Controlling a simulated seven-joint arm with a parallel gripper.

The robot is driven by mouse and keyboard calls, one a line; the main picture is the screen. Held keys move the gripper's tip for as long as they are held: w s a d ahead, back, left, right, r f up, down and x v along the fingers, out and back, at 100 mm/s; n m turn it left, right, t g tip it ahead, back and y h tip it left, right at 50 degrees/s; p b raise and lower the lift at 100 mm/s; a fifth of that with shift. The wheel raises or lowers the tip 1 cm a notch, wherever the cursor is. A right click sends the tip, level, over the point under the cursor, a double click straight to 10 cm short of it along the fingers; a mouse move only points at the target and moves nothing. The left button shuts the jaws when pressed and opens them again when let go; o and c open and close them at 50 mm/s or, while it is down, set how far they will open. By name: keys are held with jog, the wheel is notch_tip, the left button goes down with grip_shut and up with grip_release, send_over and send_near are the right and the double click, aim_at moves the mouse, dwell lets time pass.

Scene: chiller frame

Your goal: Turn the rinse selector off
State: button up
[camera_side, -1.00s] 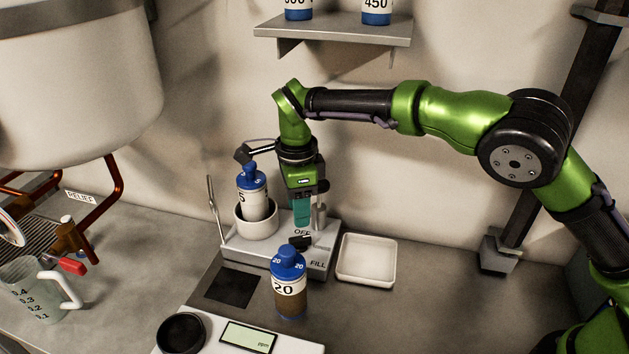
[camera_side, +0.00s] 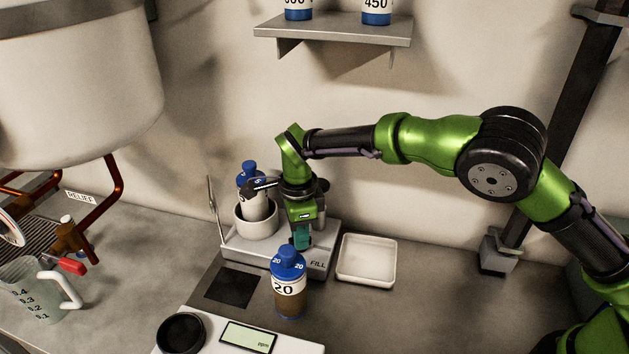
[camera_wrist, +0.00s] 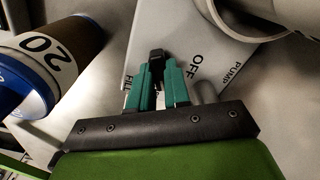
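The rinse selector is a small black knob (camera_wrist: 157,57) on a grey unit (camera_side: 268,258). In the wrist view the unit's face carries the labels FILL, OFF and PUMP. My gripper (camera_wrist: 159,68) has teal fingers that reach down on either side of the knob, with the knob between the fingertips. Whether they press on it is unclear. In the side view my gripper (camera_side: 300,243) is low over the unit, and the fingers and the blue-capped bottle hide the knob there. The OFF label shows just right of the fingers in the wrist view, FILL to their left.
A bottle marked 20 (camera_side: 290,290) stands close in front of the unit. Another blue-capped bottle (camera_side: 248,180) sits in a white cup (camera_side: 256,222) left of my gripper. A white tray (camera_side: 367,260) lies to the right. A scale (camera_side: 240,338) is in front.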

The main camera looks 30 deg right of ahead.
grip_shut()
jog(key=shift+n, duration=0.3)
jog(key=n, duration=0.4)
jog(key=shift+n, duration=0.3)
jog(key=n, duration=0.6)
jog(key=shift+n, duration=0.4)
jog(key=o, duration=0.6)
grip_release()
